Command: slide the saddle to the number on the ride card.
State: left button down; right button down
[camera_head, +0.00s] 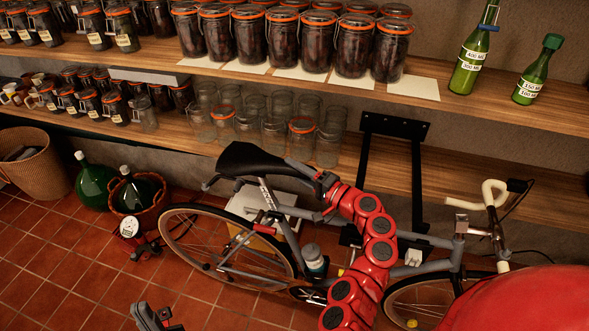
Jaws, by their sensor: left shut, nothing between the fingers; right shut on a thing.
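The black saddle (252,160) sits on top of the grey bicycle (262,245), its nose pointing right. My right gripper (316,178) is shut at the saddle's nose; its fingertips are small and partly hidden here. My red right arm covers part of the frame. My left gripper (156,318) is shut and empty at the bottom edge, low and well away from the saddle. I cannot pick out a ride card or read any number or marks at the saddle.
Wooden shelves (470,105) hold jars (318,42) and green bottles (470,62) behind the bicycle. A black bracket (394,126) stands behind the frame. Demijohns (92,182), a wicker basket (36,165) and a white-dialled object (129,228) stand left. The tiled floor (60,270) is mostly clear front left.

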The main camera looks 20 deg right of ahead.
jog(key=f+b, duration=0.2)
jog(key=b, duration=0.1)
jog(key=shift+s+d+f, duration=0.15)
jog(key=shift+d+f, duration=0.15)
jog(key=shift+f, duration=0.05)
jog(key=shift+r, duration=0.15)
jog(key=shift+c, duration=2.2)
grip_release()
jog(key=b+v, duration=0.2)
jog(key=v, duration=1.5)
jog(key=shift+s, duration=0.25)
